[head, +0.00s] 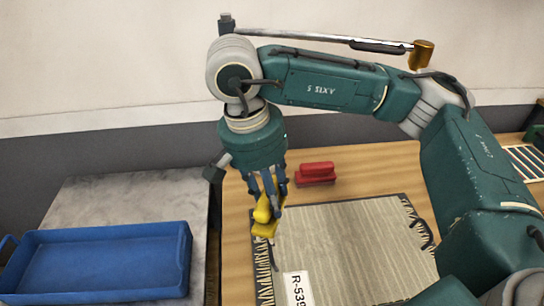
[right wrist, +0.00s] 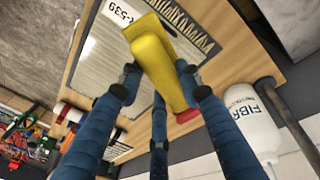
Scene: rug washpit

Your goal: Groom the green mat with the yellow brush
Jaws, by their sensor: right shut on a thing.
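My right gripper (head: 268,200) is shut on the yellow brush (head: 264,222), which hangs below its fingers at the far left corner of the mat. The brush also fills the middle of the right wrist view (right wrist: 160,65), between the blue fingers. The mat (head: 345,250) looks pale grey-beige rather than green, with dark fringes along its left and right ends and a white R-539 label (head: 297,289). It lies flat on the wooden table. I cannot tell whether the brush touches the mat. My left gripper is not in view.
A red brush (head: 315,173) lies on the wooden table (head: 363,165) behind the mat. A blue tray (head: 100,262) sits on the grey surface at left. A white bottle (right wrist: 252,120) shows in the right wrist view. My right arm hides part of the right side.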

